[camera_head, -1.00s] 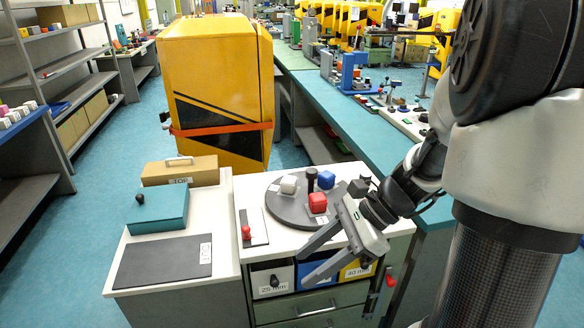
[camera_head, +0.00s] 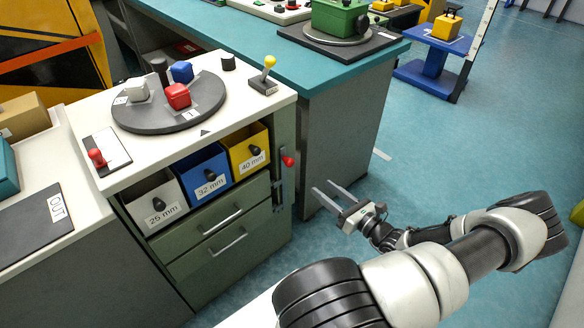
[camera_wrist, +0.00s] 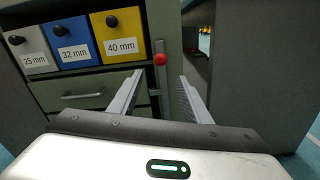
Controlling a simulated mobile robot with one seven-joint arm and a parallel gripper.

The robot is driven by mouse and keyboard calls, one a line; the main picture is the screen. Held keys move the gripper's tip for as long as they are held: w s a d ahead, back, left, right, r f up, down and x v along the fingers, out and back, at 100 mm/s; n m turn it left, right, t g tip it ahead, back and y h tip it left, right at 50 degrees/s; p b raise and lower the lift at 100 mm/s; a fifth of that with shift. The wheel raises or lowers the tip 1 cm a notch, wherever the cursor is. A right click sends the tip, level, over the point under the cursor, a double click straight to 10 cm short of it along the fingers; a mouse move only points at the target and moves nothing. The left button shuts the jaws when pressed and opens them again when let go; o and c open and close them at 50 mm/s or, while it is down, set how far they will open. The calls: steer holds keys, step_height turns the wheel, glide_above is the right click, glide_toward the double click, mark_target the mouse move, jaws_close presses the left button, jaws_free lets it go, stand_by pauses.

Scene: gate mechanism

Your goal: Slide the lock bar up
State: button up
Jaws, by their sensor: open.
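The lock bar (camera_head: 279,186) is a narrow vertical grey bar on the right edge of the green cabinet front. A red knob (camera_head: 288,161) sticks out near its upper end. In the wrist view the red knob (camera_wrist: 160,59) and the bar (camera_wrist: 164,98) show between the two fingers. My gripper (camera_head: 324,196) is open and empty, to the right of the cabinet and apart from the bar. In the wrist view my gripper (camera_wrist: 161,82) points towards the cabinet front, with a finger on each side of the knob.
Two drawers with handles (camera_head: 222,221) lie left of the bar. Above them are labelled bins: white (camera_head: 156,203), blue (camera_head: 206,176) and yellow (camera_head: 246,150). A turntable (camera_head: 170,117) with coloured cubes and a yellow-knobbed lever (camera_head: 268,72) stand on top.

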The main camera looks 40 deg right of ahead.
mark_target(293, 165)
steer(key=w+b, duration=0.1)
steer(key=w, duration=0.4)
steer(key=w+a+b, duration=0.1)
steer(key=w, duration=0.5)
steer(key=w+b, duration=0.1)
steer(key=w, duration=0.5)
steer(key=shift+w+a+f, duration=0.1)
steer(key=shift+a, duration=0.05)
